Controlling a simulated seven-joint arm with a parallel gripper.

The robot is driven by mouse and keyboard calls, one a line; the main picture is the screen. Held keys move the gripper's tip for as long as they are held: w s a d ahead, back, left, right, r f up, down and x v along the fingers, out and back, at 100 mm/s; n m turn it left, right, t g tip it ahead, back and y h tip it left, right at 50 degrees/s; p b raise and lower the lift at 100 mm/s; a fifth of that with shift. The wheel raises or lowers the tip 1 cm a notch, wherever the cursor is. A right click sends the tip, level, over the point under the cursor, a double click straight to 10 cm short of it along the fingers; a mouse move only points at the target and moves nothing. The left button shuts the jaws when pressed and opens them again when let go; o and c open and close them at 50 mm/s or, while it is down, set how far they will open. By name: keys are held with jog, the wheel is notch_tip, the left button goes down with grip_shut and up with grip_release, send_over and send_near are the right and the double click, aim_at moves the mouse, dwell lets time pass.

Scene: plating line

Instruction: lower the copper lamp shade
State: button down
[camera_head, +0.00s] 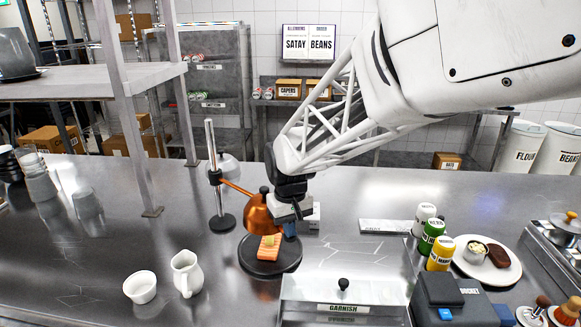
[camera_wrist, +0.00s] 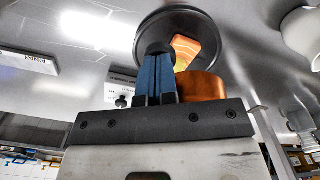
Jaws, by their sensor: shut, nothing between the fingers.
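The copper lamp shade (camera_head: 257,215) hangs from an orange arm on a stand (camera_head: 213,175), low over a round dark plate (camera_head: 285,266) with a piece of salmon (camera_head: 265,250). My gripper (camera_head: 290,235) is right beside the shade, with its blue fingers shut and empty, pointing down. In the wrist view the fingers (camera_wrist: 155,75) stand in front of the shade (camera_wrist: 201,86). The dark plate (camera_wrist: 215,24) and salmon (camera_wrist: 185,50) show beyond.
A white cup (camera_head: 140,287) and pitcher (camera_head: 187,273) stand front left. A garnish container (camera_head: 343,293) stands front right of the plate. Shaker jars (camera_head: 433,236) and a white plate (camera_head: 508,268) are at right. The counter behind the stand is mostly clear.

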jog(key=shift+r, duration=0.1)
notch_tip(320, 180, up, 9)
dwell(1.3)
dwell(0.4)
jog(key=s+d+f+m+t, duration=0.1)
jog(key=s+d+m, duration=0.5)
jog(key=s+d, duration=1.8)
jog(key=shift+s+f+t, duration=0.4)
jog(key=shift+t, duration=0.4)
jog(key=shift+d, duration=0.1)
